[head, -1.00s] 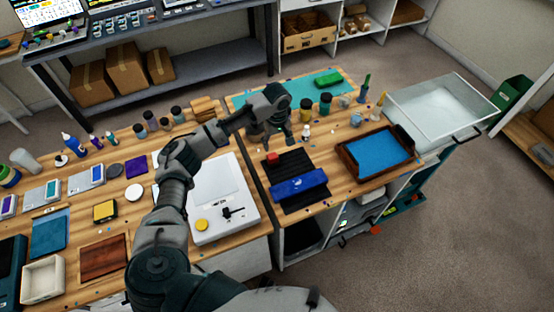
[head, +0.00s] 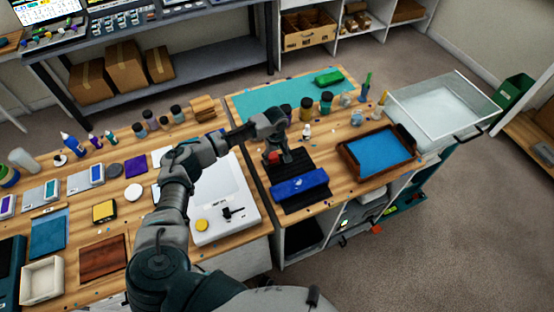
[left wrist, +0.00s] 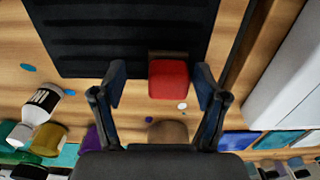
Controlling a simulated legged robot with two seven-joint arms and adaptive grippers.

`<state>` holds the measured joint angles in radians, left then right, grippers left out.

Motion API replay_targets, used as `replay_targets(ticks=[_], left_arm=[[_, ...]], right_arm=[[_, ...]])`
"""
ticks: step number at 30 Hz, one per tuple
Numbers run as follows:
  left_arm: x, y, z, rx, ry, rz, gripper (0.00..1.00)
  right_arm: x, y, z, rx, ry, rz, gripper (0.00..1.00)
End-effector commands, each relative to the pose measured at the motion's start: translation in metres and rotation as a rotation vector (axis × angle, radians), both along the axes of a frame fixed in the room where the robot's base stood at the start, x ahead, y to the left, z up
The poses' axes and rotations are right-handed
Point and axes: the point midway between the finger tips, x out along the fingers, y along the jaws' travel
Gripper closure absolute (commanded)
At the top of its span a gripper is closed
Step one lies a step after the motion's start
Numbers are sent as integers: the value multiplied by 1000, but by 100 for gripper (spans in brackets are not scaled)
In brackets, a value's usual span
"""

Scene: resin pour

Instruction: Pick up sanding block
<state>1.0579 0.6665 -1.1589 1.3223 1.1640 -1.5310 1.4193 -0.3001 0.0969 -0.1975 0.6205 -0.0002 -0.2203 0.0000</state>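A small red block (head: 272,157), the likeliest sanding block here, sits at the far left edge of the black ridged mat (head: 298,163). In the left wrist view the red block (left wrist: 168,79) lies between the two fingertips, beside the mat's edge. My left gripper (left wrist: 160,76) is open, with a finger on each side of the block and gaps visible. In the head view my left gripper (head: 279,157) hangs over the block and partly hides it. I cannot tell its exact height above the block. My right gripper is not in view.
A blue tool (head: 299,185) lies across the mat's near end. A wooden tray with a blue base (head: 379,155) stands to the right. Several bottles and jars (head: 306,109) stand behind, near a teal mat (head: 262,97). A white machine (head: 218,205) is at the left.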

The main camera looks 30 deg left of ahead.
Motion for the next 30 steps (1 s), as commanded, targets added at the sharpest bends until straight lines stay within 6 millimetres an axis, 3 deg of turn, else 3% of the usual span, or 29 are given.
replay_targets(ticks=[1, 6, 8, 14, 20, 27, 30], left_arm=[[0, 3, -1, -1, 1, 2, 37], [0, 2, -1, 0, 1, 2, 80], [0, 0, 0, 3, 2, 3, 91], [0, -5, 0, 10, 6, 2, 91], [0, -6, 6, 7, 3, 0, 91], [1, -2, 38, 1, -2, 1, 91], [-6, -24, 37, -1, 2, -5, 91]], right_arm=[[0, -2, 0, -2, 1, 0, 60], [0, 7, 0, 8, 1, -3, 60], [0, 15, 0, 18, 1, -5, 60], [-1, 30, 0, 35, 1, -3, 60], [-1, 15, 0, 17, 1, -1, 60], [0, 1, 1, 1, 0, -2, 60], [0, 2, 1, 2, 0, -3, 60]])
